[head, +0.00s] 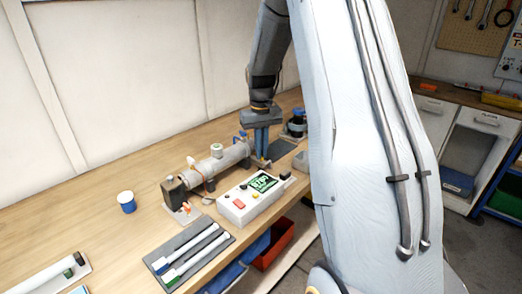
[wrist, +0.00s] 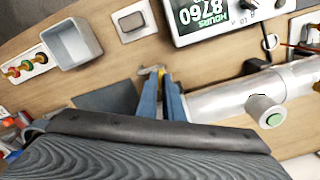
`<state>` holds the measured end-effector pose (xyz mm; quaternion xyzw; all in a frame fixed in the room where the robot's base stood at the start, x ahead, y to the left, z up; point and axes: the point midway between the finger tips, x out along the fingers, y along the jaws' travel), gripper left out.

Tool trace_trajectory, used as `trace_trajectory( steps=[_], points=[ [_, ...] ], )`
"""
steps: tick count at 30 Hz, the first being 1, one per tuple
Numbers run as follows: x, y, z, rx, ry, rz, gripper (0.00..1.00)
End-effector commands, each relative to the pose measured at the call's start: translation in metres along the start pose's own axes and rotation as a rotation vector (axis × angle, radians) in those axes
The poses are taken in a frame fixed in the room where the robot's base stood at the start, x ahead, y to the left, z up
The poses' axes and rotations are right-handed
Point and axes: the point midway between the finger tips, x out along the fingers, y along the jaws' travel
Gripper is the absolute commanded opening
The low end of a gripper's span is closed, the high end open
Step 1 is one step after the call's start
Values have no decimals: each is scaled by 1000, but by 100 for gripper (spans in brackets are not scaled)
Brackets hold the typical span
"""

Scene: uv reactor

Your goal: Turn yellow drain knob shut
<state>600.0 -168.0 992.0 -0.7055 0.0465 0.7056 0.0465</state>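The tube (head: 222,161) lies on the bench in the head view, where I cannot make out the knob behind the fingers. In the head view my gripper (head: 261,157) is at the tube's far right end.
A white controller box (head: 250,197) with a green display stands in front of the tube. A grey tray with lamp tubes (head: 188,254) and a blue-and-white cup (head: 127,202) are to the left. A grey open bin (wrist: 74,43) is near the gripper.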

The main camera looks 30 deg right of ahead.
Motion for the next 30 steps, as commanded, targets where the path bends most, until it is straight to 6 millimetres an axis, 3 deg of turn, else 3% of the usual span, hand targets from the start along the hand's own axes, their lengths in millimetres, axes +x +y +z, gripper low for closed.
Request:
trace_trajectory(
  steps=[14,30],
  points=[
    [-1,0,0,112,0,0,0],
    [-1,0,-1,593,2,0,0]
  ],
)
